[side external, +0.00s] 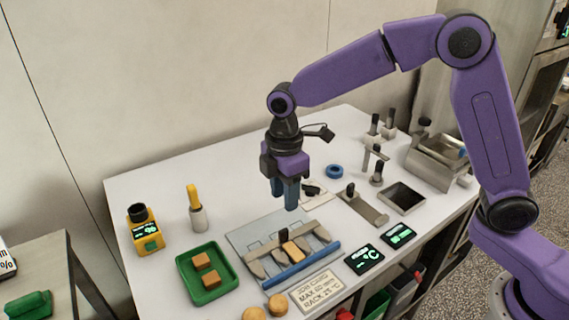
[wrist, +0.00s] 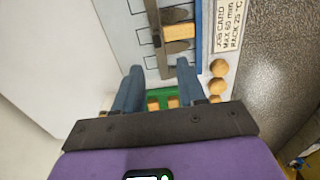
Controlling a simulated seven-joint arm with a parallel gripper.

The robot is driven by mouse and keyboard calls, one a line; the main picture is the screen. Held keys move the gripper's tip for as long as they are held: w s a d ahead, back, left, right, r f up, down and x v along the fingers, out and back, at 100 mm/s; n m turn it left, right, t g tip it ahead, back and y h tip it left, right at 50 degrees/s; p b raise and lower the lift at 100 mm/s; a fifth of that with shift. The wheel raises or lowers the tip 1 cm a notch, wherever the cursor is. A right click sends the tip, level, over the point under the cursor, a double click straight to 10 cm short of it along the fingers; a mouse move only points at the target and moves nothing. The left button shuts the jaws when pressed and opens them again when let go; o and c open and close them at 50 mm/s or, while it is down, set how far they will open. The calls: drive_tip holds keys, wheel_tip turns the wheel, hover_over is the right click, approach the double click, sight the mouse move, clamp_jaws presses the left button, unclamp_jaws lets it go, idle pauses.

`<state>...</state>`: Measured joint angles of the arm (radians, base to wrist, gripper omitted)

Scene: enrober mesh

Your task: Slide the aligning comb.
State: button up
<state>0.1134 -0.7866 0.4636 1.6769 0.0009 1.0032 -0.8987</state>
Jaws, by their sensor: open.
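A grey toothed piece that looks like the aligning comb (side external: 262,252) lies on a pale blue-grey board (side external: 240,236) in the side view. A black knob (side external: 283,235) stands on it, and a tan block (side external: 293,252) sits among its teeth. A blue rail (side external: 310,268) runs along the board's front. In the wrist view part of the grey piece (wrist: 177,47) and the tan block (wrist: 180,32) show beyond the fingers. My gripper (side external: 284,194) points down, open and empty, above the back of the board and apart from the comb.
A green tray (side external: 226,263) with tan blocks is left of the board. A yellow device (side external: 145,230), a blue ring (side external: 334,171) and an open metal box (side external: 403,198) stand around.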

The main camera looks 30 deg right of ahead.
wheel_tip(320, 180, up, 7)
idle(0.3)
idle(0.4)
drive_tip(key=s+d+f+m, duration=0.2)
drive_tip(key=s+d, duration=0.7)
drive_tip(key=s, duration=0.5)
drive_tip(key=s+d+f+m, duration=0.2)
drive_tip(key=s+d, duration=0.6)
drive_tip(key=s, duration=0.5)
drive_tip(key=shift+s+d+f+m, duration=0.35)
drive_tip(key=shift+s+d+m, duration=0.05)
drive_tip(key=shift+m, duration=0.3)
